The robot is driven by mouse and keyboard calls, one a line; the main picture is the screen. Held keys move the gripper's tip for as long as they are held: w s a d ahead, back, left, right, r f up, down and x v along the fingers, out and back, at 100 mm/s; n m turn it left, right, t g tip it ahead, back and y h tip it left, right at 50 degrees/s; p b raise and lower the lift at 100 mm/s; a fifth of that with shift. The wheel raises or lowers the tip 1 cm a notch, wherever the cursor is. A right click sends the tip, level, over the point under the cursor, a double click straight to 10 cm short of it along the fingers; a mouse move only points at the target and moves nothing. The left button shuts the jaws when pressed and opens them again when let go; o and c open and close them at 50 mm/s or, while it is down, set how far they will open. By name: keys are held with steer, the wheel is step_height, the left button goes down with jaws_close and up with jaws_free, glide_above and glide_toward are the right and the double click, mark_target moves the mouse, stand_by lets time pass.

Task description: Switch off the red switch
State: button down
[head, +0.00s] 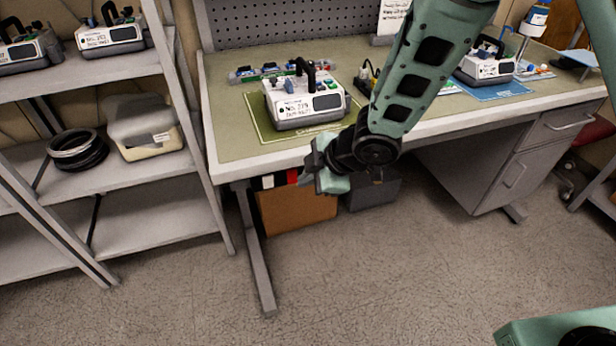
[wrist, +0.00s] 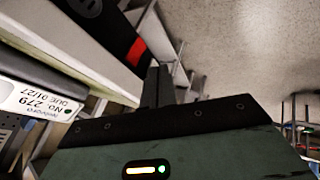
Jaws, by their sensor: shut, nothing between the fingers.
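A red rocker switch (wrist: 137,50) sits on a black strip with a round socket, by the bench's front edge in the wrist view.
A white pump (head: 304,103) labelled 279 stands on a mat on the bench (head: 228,140). Another pump (head: 486,66) stands further right. A cardboard box (head: 296,211) and grey bin sit under the bench. A shelf rack (head: 150,208) stands left. The floor in front is clear.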

steer(key=w+r+p+v, duration=0.1)
steer(key=p+v, duration=0.1)
steer(key=v, duration=0.6)
steer(key=shift+w+r, duration=0.25)
steer(key=shift+w, duration=0.05)
steer(key=shift+d, duration=0.1)
steer(key=s+d+r+m+g+h, duration=0.1)
steer(key=s+d+r+m+h, duration=0.1)
steer(key=s+m, duration=0.2)
steer(key=s+d+r+m+g+h, duration=0.1)
steer(key=s+d+r+m+g, duration=0.1)
steer(key=s, duration=0.9)
steer(key=s+d+r+m+g+h, duration=0.1)
steer(key=s+d+r+m+h, duration=0.1)
steer(key=s+m, duration=0.4)
steer(key=shift+s+d+r+h+p, duration=0.35)
steer(key=shift+s+d+r, duration=0.5)
steer(key=shift+s, duration=0.35)
